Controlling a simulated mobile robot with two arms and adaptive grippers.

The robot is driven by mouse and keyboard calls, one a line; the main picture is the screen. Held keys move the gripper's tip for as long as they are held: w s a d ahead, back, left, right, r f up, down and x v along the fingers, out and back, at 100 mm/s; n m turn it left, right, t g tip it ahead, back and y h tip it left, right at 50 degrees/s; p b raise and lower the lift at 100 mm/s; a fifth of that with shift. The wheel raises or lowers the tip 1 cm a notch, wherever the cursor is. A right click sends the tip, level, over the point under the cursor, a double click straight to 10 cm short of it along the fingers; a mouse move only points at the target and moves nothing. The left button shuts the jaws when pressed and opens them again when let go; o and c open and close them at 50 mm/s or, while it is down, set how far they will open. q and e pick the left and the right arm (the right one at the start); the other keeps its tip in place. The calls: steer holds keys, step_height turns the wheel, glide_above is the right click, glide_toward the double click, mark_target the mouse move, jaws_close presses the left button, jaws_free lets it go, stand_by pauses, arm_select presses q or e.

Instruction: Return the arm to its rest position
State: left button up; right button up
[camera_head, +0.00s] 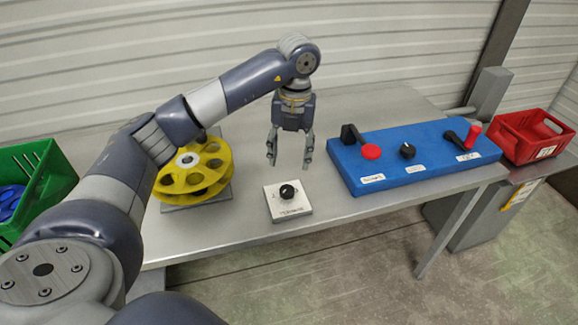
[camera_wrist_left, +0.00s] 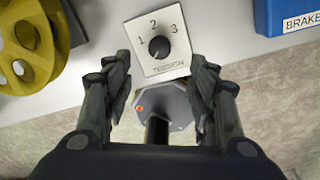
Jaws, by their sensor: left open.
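My left arm reaches in from the left over the table in the head view. My left gripper (camera_head: 290,150) points down, open and empty, above the table. It hangs behind and above a small white box with a black knob (camera_head: 288,198). In the left wrist view the open fingers (camera_wrist_left: 158,100) frame that knob box (camera_wrist_left: 165,65), whose face shows 1, 2 and 3 around the black knob. I see no contact between the fingers and the box. My right gripper is not in view.
A yellow reel (camera_head: 190,178) stands on the grey table (camera_head: 235,235), left of the knob box. A blue panel (camera_head: 415,160) with levers and a knob lies to the right. A green crate (camera_head: 55,165) is at the far left, a red bin (camera_head: 530,135) at the far right.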

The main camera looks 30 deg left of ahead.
arm_select(q)
steer(key=shift+r, duration=0.35)
